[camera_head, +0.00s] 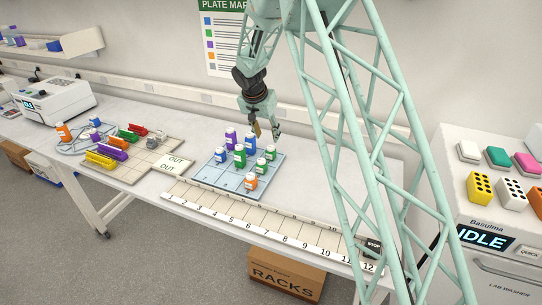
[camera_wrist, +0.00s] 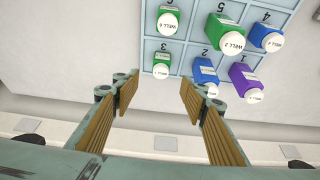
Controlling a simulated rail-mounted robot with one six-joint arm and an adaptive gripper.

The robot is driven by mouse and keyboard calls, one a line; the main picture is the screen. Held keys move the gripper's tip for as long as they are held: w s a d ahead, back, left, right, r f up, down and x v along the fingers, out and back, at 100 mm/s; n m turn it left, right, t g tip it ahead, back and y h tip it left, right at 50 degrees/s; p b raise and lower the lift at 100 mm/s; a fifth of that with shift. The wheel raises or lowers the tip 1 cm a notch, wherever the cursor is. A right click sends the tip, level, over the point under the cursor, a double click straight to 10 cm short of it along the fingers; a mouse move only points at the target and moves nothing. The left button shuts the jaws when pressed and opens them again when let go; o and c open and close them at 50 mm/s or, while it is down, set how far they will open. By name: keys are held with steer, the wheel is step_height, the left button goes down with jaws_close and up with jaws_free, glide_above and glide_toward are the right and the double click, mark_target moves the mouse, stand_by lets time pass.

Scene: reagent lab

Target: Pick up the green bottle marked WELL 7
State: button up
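Three green bottles with white caps stand in the pale blue numbered tray (camera_head: 205,178). The largest green bottle (camera_head: 239,156) is mid-tray; it also shows in the wrist view (camera_wrist: 217,28), and its cap seems to read WELL 7, though the print is small. A smaller green bottle (camera_head: 261,165), whose cap seems to read WELL 6, stands beside it. Another small green bottle (camera_head: 270,152) stands in the wall-side row, its cap print too small to read. My gripper (camera_wrist: 158,92) is open and empty, above the tray's wall-side edge, with this last bottle ahead of its fingers.
Two blue bottles (camera_head: 250,143) (camera_head: 222,156), a purple bottle (camera_head: 231,138) and an orange bottle (camera_head: 250,182) share the tray closely. A numbered strip (camera_head: 262,223) runs along the bench front. A board with coloured racks (camera_head: 150,158) lies left. The wall is close behind my gripper.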

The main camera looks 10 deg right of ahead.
mark_target(270, 148)
steer(key=shift+f, duration=0.1)
stand_by(0.3)
steer(key=shift+x, duration=4.25)
steer(key=shift+p, duration=0.3)
steer(key=shift+p+x, duration=0.45)
steer(key=shift+x, duration=2.05)
steer(key=shift+s+a+f, duration=0.1)
steer(key=shift+a+f, duration=0.05)
steer(key=shift+c, duration=0.8)
steer(key=c, duration=0.8)
